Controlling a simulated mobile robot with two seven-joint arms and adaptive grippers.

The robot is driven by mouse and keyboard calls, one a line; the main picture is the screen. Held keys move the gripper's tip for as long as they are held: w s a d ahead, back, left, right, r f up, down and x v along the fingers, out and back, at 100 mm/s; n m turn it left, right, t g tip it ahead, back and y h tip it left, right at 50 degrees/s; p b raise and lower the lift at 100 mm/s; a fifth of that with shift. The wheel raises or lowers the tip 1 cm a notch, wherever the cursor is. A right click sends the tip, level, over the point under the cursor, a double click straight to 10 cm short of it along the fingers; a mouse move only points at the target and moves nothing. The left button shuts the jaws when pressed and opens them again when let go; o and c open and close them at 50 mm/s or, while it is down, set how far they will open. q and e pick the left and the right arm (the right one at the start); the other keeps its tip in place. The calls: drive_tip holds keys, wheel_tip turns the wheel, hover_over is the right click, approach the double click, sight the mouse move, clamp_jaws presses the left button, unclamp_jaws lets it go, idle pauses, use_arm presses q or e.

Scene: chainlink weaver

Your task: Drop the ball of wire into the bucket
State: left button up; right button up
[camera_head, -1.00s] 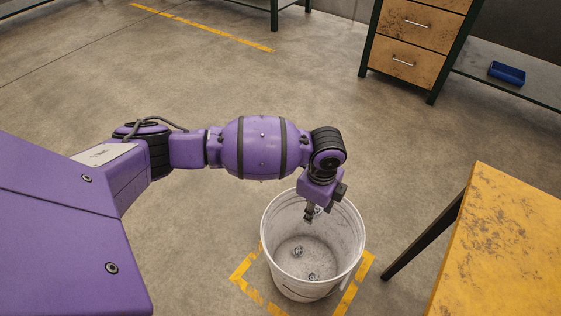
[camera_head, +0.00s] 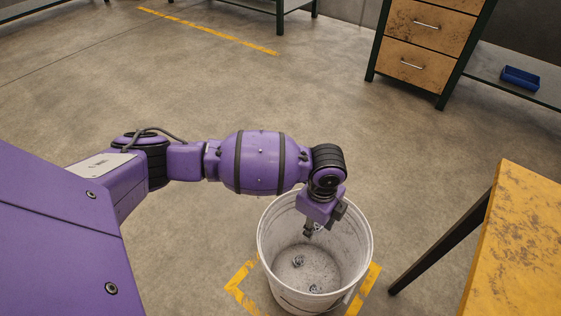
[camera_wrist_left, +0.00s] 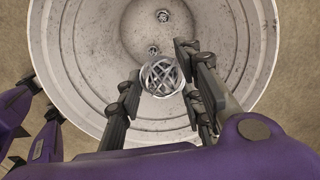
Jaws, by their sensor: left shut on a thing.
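A white, scuffed bucket (camera_head: 263,236) stands upright on the floor. My left gripper (camera_head: 308,232) points down over the bucket's opening, and it also shows in the left wrist view (camera_wrist_left: 160,92). It is shut on a grey ball of wire (camera_wrist_left: 162,75), which sits between its fingers above the inside of the bucket. In the head view the held ball is mostly hidden by the gripper. Two more small wire balls, one (camera_head: 298,261) and another (camera_head: 315,288), lie on the bucket's bottom.
Yellow floor tape (camera_head: 240,285) frames the bucket. A worn yellow table (camera_head: 525,235) with a dark leg stands close on the right. A drawer cabinet (camera_head: 425,40) and a shelf with a blue tray (camera_head: 520,78) are at the back right. The floor behind is clear.

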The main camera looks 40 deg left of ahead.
use_arm(q)
drive_tip(key=shift+r, duration=0.1)
drive_tip(key=o, duration=1.2)
drive_tip(key=shift+o, duration=0.2)
drive_tip(key=shift+w, duration=0.1)
wheel_tip(320, 180, up, 12)
